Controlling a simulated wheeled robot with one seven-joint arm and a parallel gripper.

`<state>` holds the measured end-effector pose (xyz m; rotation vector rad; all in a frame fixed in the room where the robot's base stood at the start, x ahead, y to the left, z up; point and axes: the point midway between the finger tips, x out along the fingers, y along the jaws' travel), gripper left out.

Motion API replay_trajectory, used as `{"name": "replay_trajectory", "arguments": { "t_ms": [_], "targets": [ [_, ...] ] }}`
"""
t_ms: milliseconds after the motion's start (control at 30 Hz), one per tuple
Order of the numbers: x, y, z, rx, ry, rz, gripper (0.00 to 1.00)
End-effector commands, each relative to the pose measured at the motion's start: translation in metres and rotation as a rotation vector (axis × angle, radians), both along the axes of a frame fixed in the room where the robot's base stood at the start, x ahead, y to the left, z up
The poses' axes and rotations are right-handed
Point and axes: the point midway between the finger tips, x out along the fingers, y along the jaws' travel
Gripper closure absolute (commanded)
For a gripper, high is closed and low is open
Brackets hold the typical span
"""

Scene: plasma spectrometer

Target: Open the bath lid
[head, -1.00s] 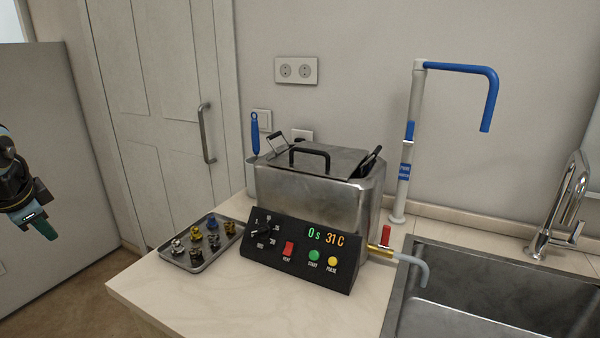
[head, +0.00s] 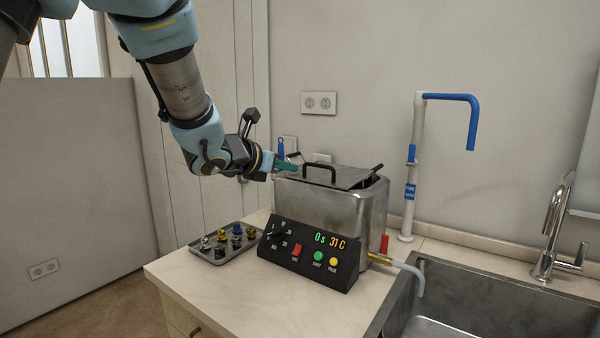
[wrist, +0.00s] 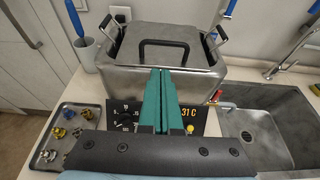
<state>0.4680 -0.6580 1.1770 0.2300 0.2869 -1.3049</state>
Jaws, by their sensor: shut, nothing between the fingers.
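The bath (head: 335,208) is a steel tank on the counter behind a black control panel (head: 310,255) that reads 0 s and 31 C. Its grey lid (head: 345,177) lies flat on top, closed, with a black arched handle (head: 320,170). The lid handle also shows in the wrist view (wrist: 163,44), beyond my fingertips. My gripper (head: 296,168) has green fingers, pressed together and empty. In the head view it is at the left edge of the bath, close to the lid's left side; I cannot tell whether it touches. The wrist view also shows my gripper (wrist: 165,72) in front of the handle.
A tray (head: 222,250) with several small coloured fittings sits left of the panel. A white tap post with a blue arm (head: 445,97) and a sink (head: 480,300) are at the right. Basket handles (wrist: 108,26) stick up at the lid's sides. A brass valve (head: 380,257) is by the bath.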

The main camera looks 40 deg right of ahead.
Motion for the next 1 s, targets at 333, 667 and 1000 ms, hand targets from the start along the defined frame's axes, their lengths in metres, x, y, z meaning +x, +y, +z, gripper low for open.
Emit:
{"name": "replay_trajectory", "arguments": {
  "t_ms": [333,667,1000],
  "targets": [
    [0.012,-0.043,-0.015,0.005,0.003,0.003,1.0],
    [0.022,-0.079,-0.028,0.002,0.004,0.005,1.0],
    [0.023,-0.085,-0.032,0.0,0.006,0.005,1.0]
  ]
}}
